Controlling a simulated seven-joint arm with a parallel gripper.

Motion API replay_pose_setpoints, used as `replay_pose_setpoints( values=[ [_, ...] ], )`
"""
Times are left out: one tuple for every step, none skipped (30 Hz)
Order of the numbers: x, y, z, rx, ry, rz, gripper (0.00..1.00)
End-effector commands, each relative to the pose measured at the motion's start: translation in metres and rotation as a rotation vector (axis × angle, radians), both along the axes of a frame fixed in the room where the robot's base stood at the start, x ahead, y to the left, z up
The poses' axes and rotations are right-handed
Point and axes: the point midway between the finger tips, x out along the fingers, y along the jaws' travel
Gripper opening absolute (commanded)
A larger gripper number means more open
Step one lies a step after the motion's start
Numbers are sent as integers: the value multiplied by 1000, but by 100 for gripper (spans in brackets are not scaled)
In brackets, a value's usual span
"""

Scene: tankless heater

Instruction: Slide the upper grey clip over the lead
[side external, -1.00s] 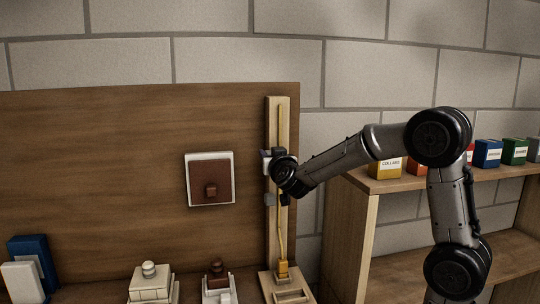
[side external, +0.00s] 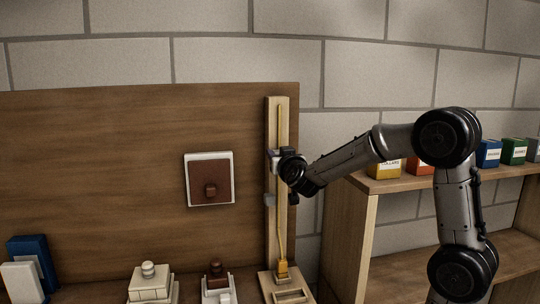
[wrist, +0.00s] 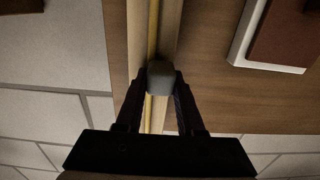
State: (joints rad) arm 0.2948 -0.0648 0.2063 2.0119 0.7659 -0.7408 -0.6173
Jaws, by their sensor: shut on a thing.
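The upper grey clip (wrist: 160,78) sits on the pale wooden strip between my fingertips. My gripper (wrist: 160,88) is shut on it, a dark finger on each side. In the side view my gripper (side external: 275,158) is at the upper part of the strip and hides most of the clip. The yellow lead (wrist: 153,28) runs along the strip and passes behind the clip's left part in the wrist view, showing above and below it. In the side view the lead (side external: 281,125) runs down to a yellow block (side external: 283,268). A lower grey clip (side external: 270,200) sits further down.
The strip (side external: 272,115) stands at the right edge of a brown wooden board (side external: 120,170). A white-framed brown panel (side external: 210,180) is to its left. A shelf (side external: 400,183) with coloured boxes is at right. Several small fixtures stand below the board.

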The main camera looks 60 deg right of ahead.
Motion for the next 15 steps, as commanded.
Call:
replay_pose_setpoints(
  values=[
    [-7, -7, 1, -2, -1, -8, 0],
    [-9, -9, 1, 0, -1, -9, 0],
    [-11, -11, 0, -1, -1, -8, 0],
    [-12, -12, 0, 0, 0, -7, 0],
    [-13, -12, 0, 0, 0, -7, 0],
    [-13, -13, 0, 1, 1, -7, 0],
    [-13, -13, 0, 1, 1, -7, 0],
    [-13, -13, 0, 1, 0, -7, 0],
    [-13, -13, 0, 1, 0, -8, 0],
    [-13, -13, 0, 1, 0, -9, 0],
    [-14, -13, 0, 1, 0, -9, 0],
    [-14, -13, 0, 1, 0, -10, 0],
    [-14, -14, 0, 1, 0, -11, 39],
    [-14, -14, 0, 1, 0, -11, 44],
    [-14, -14, 0, 1, 0, -11, 51]
  ],
)
